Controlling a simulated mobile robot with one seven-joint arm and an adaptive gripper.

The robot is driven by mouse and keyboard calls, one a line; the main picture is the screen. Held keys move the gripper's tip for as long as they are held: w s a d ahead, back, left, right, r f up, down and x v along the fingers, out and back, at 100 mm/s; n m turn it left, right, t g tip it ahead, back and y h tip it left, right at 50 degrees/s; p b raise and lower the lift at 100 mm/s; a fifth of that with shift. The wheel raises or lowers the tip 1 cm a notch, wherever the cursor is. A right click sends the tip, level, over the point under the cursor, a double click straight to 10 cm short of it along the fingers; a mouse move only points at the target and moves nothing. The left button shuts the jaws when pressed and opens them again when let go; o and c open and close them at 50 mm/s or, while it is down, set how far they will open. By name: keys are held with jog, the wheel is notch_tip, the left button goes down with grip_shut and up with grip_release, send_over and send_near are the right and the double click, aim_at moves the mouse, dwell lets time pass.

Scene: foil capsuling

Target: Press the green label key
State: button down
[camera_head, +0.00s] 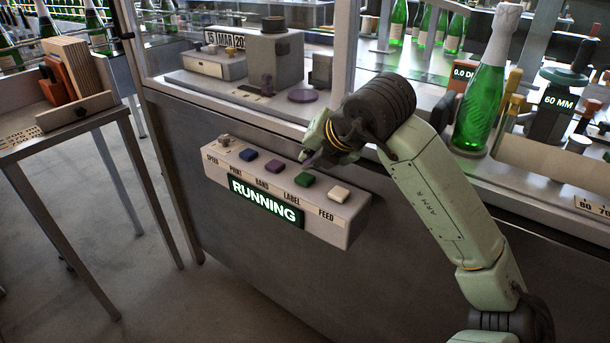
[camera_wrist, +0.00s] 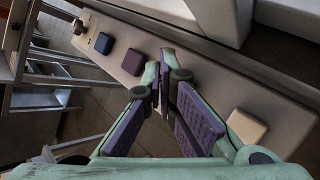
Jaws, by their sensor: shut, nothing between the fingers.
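The green key (camera_head: 304,180) sits above the word LABEL on the grey control box (camera_head: 350,225), between the purple key (camera_head: 273,167) and the white key (camera_head: 339,194). My gripper (camera_head: 306,157) is shut and empty, with its fingertips just above and behind the green key in the head view. I cannot tell whether they touch it. In the wrist view my fingertips (camera_wrist: 164,84) lie between the purple key (camera_wrist: 134,62) and the white key (camera_wrist: 246,126), and the green key is hidden behind the fingers.
A blue key (camera_head: 248,154) and a speed knob (camera_head: 224,141) are to the left on the box. Its lit display (camera_head: 265,200) reads RUNNING. The machine's counter edge (camera_head: 235,103) runs behind. A foil-topped green bottle (camera_head: 482,100) stands on the right.

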aim_at(309, 176)
jog(key=shift+r+p, duration=1.05)
jog(key=shift+r, duration=1.3)
